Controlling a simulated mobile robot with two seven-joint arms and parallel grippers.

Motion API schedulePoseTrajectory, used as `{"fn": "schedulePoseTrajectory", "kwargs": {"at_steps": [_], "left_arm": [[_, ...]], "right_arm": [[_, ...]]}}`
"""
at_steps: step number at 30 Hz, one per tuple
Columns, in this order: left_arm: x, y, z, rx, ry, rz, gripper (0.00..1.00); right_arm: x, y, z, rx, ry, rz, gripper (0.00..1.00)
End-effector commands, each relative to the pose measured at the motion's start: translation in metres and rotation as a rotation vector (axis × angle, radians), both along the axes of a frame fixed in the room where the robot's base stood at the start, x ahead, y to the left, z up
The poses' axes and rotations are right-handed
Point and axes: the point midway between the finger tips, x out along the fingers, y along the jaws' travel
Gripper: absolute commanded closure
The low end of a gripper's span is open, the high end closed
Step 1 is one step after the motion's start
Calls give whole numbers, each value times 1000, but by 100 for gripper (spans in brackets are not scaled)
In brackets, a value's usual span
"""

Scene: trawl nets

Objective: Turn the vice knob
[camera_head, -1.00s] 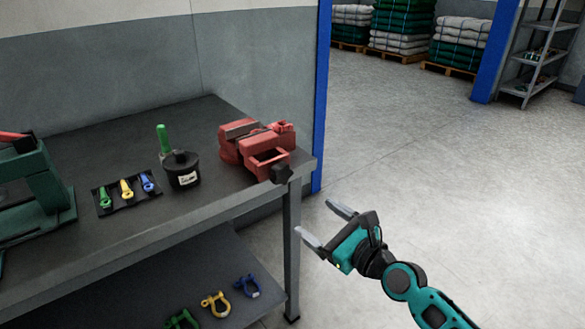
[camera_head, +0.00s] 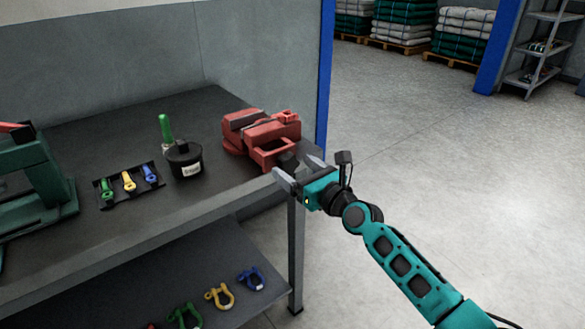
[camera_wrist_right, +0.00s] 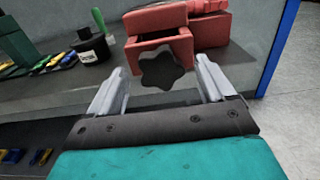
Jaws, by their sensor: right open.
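The red vice (camera_head: 262,134) is mounted at the right end of the grey workbench (camera_head: 110,225). Its black star-shaped knob (camera_wrist_right: 164,69) faces me in the right wrist view, and it also shows in the head view (camera_head: 288,160), partly behind my gripper. My right gripper (camera_head: 294,167) is open, with its two fingers to either side of the knob. In the right wrist view the knob sits between and slightly beyond the fingertips, with gaps on both sides. I cannot tell whether either finger touches it. My left gripper is not in view.
On the bench are a black pot (camera_head: 185,158) with a green-handled tool behind it, a tray (camera_head: 128,203) of coloured pieces, and a green machine (camera_head: 40,180). Coloured shackles (camera_head: 219,294) lie on the lower shelf. Open floor (camera_head: 430,160) is to the right.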

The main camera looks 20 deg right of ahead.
Motion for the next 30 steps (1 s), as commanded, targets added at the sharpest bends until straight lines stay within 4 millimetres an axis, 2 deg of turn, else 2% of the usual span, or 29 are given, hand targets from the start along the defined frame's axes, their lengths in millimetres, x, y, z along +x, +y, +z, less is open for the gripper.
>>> {"fn": "schedulePoseTrajectory", "kwargs": {"at_steps": [6,16,30], "left_arm": [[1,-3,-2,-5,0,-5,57],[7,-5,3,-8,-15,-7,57],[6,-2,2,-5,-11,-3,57]], "right_arm": [[16,6,-1,1,0,0,17],[17,7,0,0,1,0,18],[17,6,0,0,1,0,63]]}}
